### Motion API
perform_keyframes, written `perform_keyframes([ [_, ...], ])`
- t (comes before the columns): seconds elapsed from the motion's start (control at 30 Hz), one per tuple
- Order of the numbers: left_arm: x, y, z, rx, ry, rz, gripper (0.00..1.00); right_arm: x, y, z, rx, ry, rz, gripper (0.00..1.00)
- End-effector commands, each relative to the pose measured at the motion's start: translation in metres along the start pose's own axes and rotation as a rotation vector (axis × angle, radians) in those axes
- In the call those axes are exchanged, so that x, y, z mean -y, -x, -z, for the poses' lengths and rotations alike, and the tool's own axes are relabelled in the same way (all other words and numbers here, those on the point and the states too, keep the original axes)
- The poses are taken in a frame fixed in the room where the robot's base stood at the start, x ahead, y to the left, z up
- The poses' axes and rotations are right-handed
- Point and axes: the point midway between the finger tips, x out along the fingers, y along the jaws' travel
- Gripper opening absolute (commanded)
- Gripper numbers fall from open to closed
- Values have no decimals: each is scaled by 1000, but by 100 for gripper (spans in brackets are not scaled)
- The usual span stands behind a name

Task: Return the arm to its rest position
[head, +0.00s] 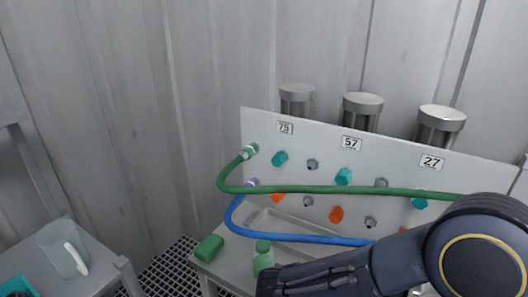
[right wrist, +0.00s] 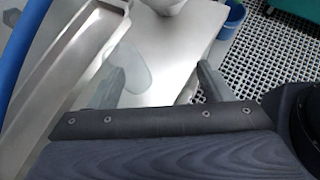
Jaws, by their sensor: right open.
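My right gripper (right wrist: 163,82) shows in the right wrist view with its two grey fingers apart and nothing between them. It is above the pale bench top, beside a steel tray (right wrist: 72,75). In the head view my dark right arm comes in from the right, low across the front of the panel (head: 385,160); its fingers cannot be made out there. A green hose (head: 330,189) ends at an upper left port of the panel. A blue hose (head: 290,237) ends at a purple fitting below it. Their right ends are hidden behind my arm. My left gripper is not in view.
Vessels (head: 297,100) stand behind the panel, labelled 75, 57 and 27. A green block (head: 207,248) and a green bottle (head: 263,259) are on the bench's left. A side table with a clear jug (head: 62,247) is at left. A blue bucket (right wrist: 232,20) stands on the floor grating.

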Motion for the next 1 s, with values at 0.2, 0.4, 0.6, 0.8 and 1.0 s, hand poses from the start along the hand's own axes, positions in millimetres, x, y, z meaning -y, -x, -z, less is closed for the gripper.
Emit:
perform_keyframes([
  [0.2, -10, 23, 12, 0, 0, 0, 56, 59, -4, -46, -404, -462, 326, 73],
  [0.4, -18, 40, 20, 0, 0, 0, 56, 91, 22, -66, -769, -970, 580, 73],
  [0.6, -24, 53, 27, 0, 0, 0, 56, 94, 56, -90, -1074, -1445, 736, 73],
  [0.8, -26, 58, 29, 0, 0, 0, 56, 90, 72, -108, -1231, -1691, 790, 73],
  [1.0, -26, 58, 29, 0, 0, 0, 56, 89, 73, -109, -1255, -1725, 799, 73],
])
